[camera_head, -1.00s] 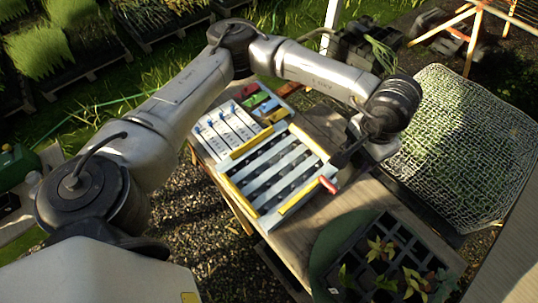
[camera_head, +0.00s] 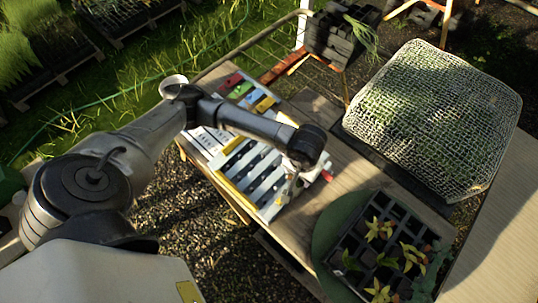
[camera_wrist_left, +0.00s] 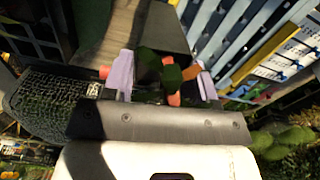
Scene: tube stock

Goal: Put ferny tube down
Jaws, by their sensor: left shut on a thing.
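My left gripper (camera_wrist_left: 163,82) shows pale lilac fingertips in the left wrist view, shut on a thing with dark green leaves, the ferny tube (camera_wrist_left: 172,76). An orange-red patch shows beside the leaves; most of the tube is hidden. In the head view my left gripper (camera_head: 298,178) hangs below the dark wrist, over the right end of the slotted rack (camera_head: 226,151) with pale bars and yellow edges. I cannot tell whether the tube touches the rack. The rack also shows at upper right in the left wrist view (camera_wrist_left: 223,32). My right gripper is in no view.
A black cell tray (camera_head: 352,238) with leafy plants stands right of the rack. A wire mesh cover (camera_head: 430,120) lies behind it. Bare wooden table (camera_head: 345,172) shows between rack and mesh.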

